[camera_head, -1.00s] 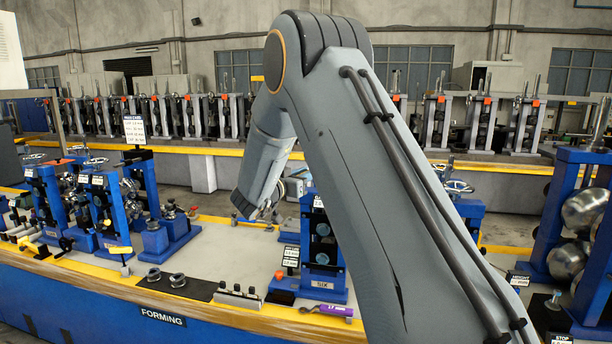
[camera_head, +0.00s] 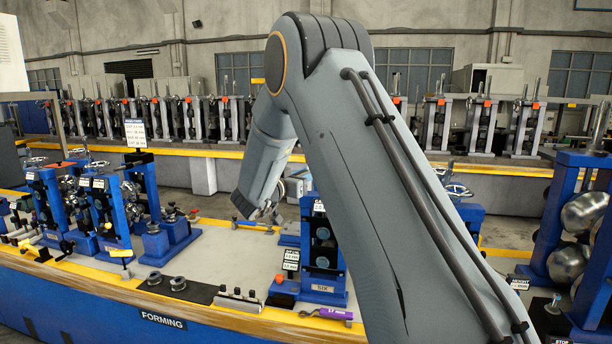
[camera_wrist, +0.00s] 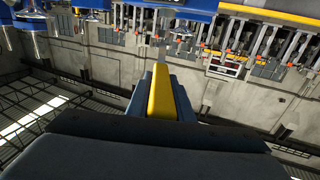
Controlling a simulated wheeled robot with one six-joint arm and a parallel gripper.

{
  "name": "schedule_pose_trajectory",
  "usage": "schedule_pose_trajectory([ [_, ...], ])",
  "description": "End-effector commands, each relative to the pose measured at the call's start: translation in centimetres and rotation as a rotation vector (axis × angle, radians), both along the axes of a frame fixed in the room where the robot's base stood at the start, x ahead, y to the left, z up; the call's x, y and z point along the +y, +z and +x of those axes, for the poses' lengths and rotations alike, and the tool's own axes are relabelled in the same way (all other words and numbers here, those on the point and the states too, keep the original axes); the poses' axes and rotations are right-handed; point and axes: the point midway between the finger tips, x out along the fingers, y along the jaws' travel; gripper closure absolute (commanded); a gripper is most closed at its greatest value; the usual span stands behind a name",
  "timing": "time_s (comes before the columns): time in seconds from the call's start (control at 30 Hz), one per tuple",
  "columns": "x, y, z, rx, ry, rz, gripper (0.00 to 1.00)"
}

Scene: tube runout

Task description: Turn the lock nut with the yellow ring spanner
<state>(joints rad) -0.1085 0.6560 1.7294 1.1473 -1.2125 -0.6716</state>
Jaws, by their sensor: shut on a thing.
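My gripper (camera_wrist: 160,82) is shut on the yellow ring spanner (camera_wrist: 161,98), seen in the wrist view as a tapered yellow bar between dark fingers. Its ring end cannot be made out. In the head view my forearm reaches down over the bench, and my gripper and the spanner cannot be made out clearly there. I cannot tell which part is the lock nut. Chrome studs (camera_wrist: 38,45) on a blue frame show at the upper left of the wrist view, apart from the spanner.
A blue roll stand (camera_head: 322,255) stands on the bench beside my arm. A purple-handled tool (camera_head: 332,313) lies at the yellow front edge. Rollers on a black mat (camera_head: 205,293) lie to the left. More blue stands (camera_head: 108,215) fill the bench's left end. Bare bench (camera_head: 225,255) shows between.

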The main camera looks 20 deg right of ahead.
Motion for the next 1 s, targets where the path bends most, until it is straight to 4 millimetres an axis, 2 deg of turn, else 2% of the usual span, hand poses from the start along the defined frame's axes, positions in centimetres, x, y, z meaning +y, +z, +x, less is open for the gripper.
schedule_pose_trajectory([
  [0.6, 0.0, 5.1, 0.0, -0.003, 0.0, 0.0, 1.0],
  [1.0, 0.0, 5.0, 0.0, -0.001, 0.0, 0.0, 1.0],
])
